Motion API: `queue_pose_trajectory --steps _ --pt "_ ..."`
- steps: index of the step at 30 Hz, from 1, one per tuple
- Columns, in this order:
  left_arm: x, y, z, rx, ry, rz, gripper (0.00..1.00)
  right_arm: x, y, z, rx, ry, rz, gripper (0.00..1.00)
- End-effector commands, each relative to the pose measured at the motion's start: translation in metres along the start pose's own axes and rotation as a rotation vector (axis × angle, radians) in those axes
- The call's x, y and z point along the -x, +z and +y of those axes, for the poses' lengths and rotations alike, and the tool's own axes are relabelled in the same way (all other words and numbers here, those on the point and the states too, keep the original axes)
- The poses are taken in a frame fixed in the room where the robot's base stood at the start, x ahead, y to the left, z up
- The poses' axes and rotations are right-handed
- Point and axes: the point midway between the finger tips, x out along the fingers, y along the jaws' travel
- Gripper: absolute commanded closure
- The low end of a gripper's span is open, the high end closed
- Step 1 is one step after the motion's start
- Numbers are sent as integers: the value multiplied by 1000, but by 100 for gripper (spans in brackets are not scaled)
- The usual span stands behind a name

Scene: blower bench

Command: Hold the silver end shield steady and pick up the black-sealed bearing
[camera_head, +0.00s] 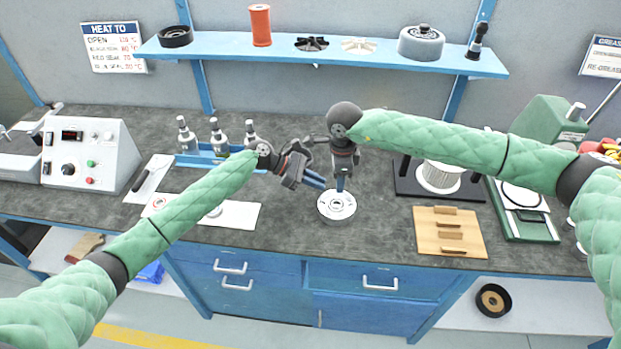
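The silver end shield (337,207) is a round, pale disc lying flat on the dark bench top near its front edge. My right gripper (340,187) points down over its rear part, with its tips at or just above the disc. My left gripper (320,182) comes in from the left, tilted down, with its blue fingers just left of and behind the shield. I cannot tell whether either gripper touches it or how far the fingers are apart. I cannot pick out the black-sealed bearing. A small round item (214,212) lies on a white sheet, partly hidden by my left arm.
The white sheet (241,214) lies left of the shield. A blue tray (189,160) with bottles stands behind my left arm. A wooden block with slats (428,240) and a green scale (541,231) are at the right. A blue shelf (270,53) hangs above.

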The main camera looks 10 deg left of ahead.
Motion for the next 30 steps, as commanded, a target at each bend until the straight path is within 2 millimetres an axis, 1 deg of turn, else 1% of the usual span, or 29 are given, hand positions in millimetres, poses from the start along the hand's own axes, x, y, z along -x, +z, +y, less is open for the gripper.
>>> queue_pose_trajectory --steps 6,12,21,23,24,29,30 --pt "-31 1 0 -1 -1 -1 86 0 0 0 0 0 0 64" --pt "-51 1 0 -1 0 0 86 0 0 0 0 0 0 64" --pt "-54 0 0 -2 1 0 86 0 0 0 0 0 0 64" --pt "-54 0 0 -2 1 0 98 0 0 0 0 0 0 64" --pt "-54 0 0 -2 1 0 100 0 0 0 0 0 0 64" --pt "-54 0 0 -1 1 0 100 0 0 0 0 0 0 64" --pt "-54 0 0 -1 1 0 100 0 0 0 0 0 0 56"
